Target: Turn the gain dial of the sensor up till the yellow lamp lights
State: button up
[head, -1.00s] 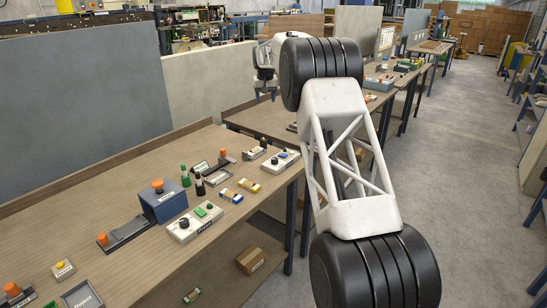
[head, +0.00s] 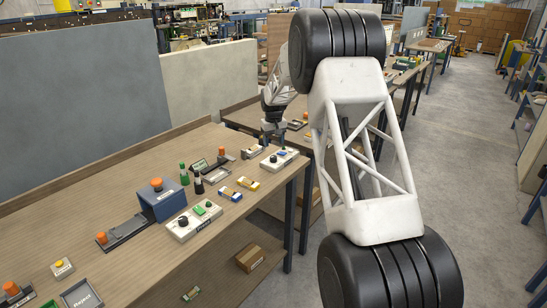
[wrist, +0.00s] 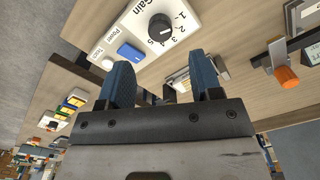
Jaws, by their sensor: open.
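The sensor is a white box (head: 279,160) near the right end of the near bench; its face (wrist: 192,12) shows at the top of the wrist view. The black gain dial (wrist: 161,28) has a white mark, beside several printed numbers; its exact setting is hard to read. A blue power button (wrist: 130,52) sits beside it.
Left of the sensor are yellow-and-white packs (head: 248,184), a white control box (head: 194,223) with a green button, and a blue box (head: 162,200) with an orange knob.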

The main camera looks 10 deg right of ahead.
aim_at(273, 156)
jog(key=shift+f, duration=0.1)
jog(key=shift+f, duration=3.8)
jog(key=c, duration=0.9)
